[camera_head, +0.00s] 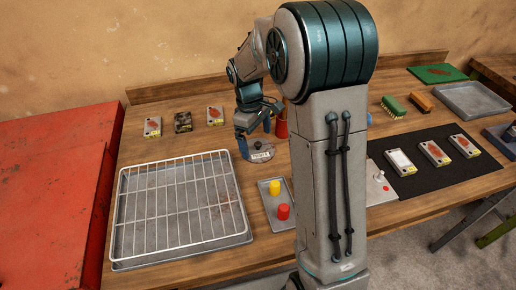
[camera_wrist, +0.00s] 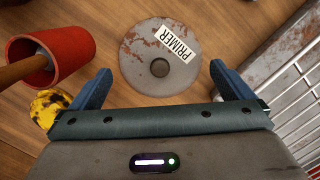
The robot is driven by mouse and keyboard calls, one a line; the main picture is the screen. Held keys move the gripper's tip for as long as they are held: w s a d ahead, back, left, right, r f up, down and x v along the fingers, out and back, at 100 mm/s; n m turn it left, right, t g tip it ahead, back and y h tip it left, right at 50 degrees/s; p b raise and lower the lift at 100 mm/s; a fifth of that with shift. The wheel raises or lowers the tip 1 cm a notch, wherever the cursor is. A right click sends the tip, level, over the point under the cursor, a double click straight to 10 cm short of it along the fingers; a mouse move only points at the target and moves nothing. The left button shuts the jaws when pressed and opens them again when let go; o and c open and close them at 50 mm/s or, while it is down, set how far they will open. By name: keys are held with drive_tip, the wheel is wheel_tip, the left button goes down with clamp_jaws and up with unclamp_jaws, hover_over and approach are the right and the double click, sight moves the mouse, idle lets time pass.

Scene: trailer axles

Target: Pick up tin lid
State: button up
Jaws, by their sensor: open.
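The tin lid (camera_wrist: 148,82) is a grey, rust-stained disc with a dark round knob in its middle and a white label reading PRIMER. It lies on the wooden table and also shows in the head view (camera_head: 262,154), partly behind my gripper. My gripper (camera_head: 255,147) is open and points down over the lid. In the wrist view its two blue fingers (camera_wrist: 160,82) stand apart at the near left and near right of the lid, with nothing between them held.
A red cup (camera_wrist: 68,50) with a wooden handle in it and a yellow, dark-spotted object (camera_wrist: 48,104) are left of the lid in the wrist view. A wire rack on a tray (camera_head: 180,263) lies close by. A small tray (camera_head: 267,211) holds yellow and red pieces.

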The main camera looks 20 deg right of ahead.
wheel_tip(320, 180, down, 2)
drive_tip(key=shift+s+d, duration=0.1)
drive_tip(key=shift+c, duration=0.3)
drive_tip(key=c, duration=0.6)
drive_tip(key=shift+r, duration=0.1)
